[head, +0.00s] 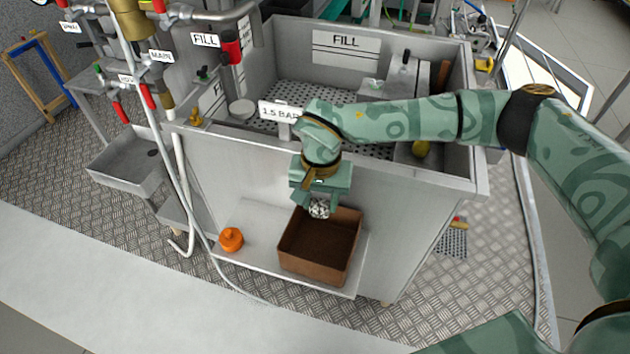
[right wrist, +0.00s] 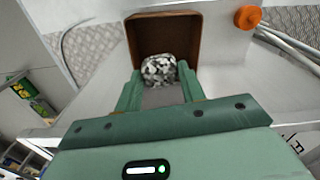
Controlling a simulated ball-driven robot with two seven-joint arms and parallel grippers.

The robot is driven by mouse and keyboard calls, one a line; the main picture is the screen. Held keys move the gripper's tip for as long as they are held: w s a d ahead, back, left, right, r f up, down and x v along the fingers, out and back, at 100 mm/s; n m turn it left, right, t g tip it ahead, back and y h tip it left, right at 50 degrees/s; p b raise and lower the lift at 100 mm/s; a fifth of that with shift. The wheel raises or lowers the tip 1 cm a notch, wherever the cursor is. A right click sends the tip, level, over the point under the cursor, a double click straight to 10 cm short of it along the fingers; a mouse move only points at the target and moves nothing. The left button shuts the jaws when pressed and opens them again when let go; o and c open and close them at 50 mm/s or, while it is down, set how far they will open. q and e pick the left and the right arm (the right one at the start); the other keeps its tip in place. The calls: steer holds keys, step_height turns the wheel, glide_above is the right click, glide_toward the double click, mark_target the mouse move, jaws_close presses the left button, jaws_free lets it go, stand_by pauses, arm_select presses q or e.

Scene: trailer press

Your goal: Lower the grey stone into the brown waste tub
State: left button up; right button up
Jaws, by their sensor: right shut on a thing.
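The grey stone (head: 319,208) is speckled and rounded. My right gripper (head: 319,205) is shut on it, pointing down over the back part of the brown waste tub (head: 318,270). In the right wrist view the stone (right wrist: 159,70) sits between the two green fingers of the gripper (right wrist: 158,88), with the brown tub (right wrist: 139,38) behind it. The tub is an open square box and its visible floor is bare. I cannot tell exactly how far the stone is above the floor. My left gripper is not in view.
The tub stands on a low grey shelf (head: 262,265) in front of a big metal basin (head: 400,215). An orange container (head: 231,239) stands left of the tub. A pale hose (head: 183,180) hangs farther left. A "1.5 BAR" sign (head: 279,112) is close to my right wrist.

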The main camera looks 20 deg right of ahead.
steer(key=shift+w+a+f+m+p, duration=0.1)
steer(key=shift+w+f+m+p, duration=0.25)
steer(key=shift+f, duration=0.25)
arm_select(q)
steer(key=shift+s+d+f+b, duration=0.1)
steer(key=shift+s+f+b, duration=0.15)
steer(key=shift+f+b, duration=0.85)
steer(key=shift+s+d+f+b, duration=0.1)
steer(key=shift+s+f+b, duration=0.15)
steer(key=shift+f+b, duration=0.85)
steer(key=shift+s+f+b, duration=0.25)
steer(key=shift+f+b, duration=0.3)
steer(key=shift+b, duration=1)
arm_select(e)
step_height(320, 180, down, 10)
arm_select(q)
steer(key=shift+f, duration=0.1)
arm_select(e)
steer(key=shift+w+f, duration=0.1)
